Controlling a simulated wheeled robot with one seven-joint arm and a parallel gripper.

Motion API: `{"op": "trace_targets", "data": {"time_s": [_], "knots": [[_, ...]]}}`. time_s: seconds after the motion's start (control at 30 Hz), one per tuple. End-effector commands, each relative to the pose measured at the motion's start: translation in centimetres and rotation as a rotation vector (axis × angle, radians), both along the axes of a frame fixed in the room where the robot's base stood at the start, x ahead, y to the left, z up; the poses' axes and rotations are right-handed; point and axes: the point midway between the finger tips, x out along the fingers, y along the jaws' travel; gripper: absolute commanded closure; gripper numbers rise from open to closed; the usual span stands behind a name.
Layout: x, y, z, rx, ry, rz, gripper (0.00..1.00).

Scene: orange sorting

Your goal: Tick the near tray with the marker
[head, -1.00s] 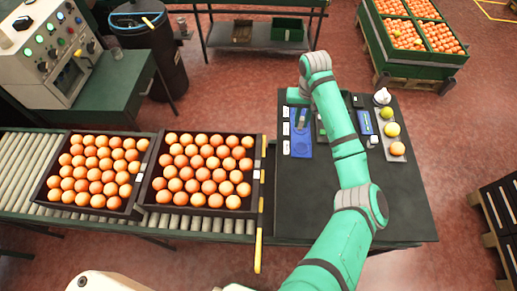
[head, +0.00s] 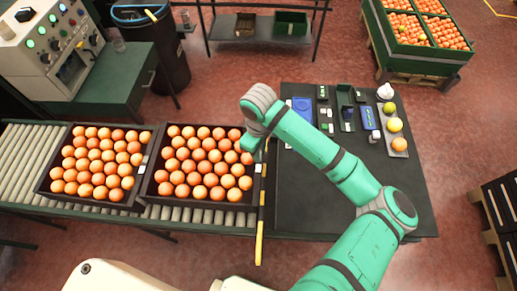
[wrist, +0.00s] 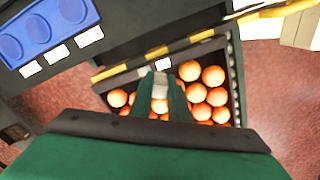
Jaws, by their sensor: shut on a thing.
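My gripper (wrist: 162,92) shows in the wrist view, its dark green fingers shut on a pale grey-white piece, which looks like the marker (wrist: 160,90). Most of the marker is hidden between the fingers. The right-hand tray of oranges (head: 200,204) lies on the conveyor beside the dark table; in the wrist view this tray (wrist: 236,85) is beneath and beyond the fingers. A small white label (wrist: 163,64) sits by its edge. I cannot tell whether the marker touches anything.
A second tray of oranges (head: 90,199) lies further left on the rollers. A yellow-black bar (head: 260,235) runs along the conveyor's end. The dark table (head: 310,205) holds a blue holder (head: 301,108), small boxes and a grey strip with fruit at its back; its front is clear.

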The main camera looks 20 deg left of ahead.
Motion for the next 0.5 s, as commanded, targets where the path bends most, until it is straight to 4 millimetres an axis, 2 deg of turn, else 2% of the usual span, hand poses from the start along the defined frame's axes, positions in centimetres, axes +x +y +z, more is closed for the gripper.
{"op": "trace_targets", "data": {"time_s": [0.2, 0.5], "knots": [[0.0, 0.0, -1.9, -0.001, 0.001, -0.002, 1.0], [0.0, 0.0, -3.8, 0.0, 0.001, -0.002, 1.0]]}}
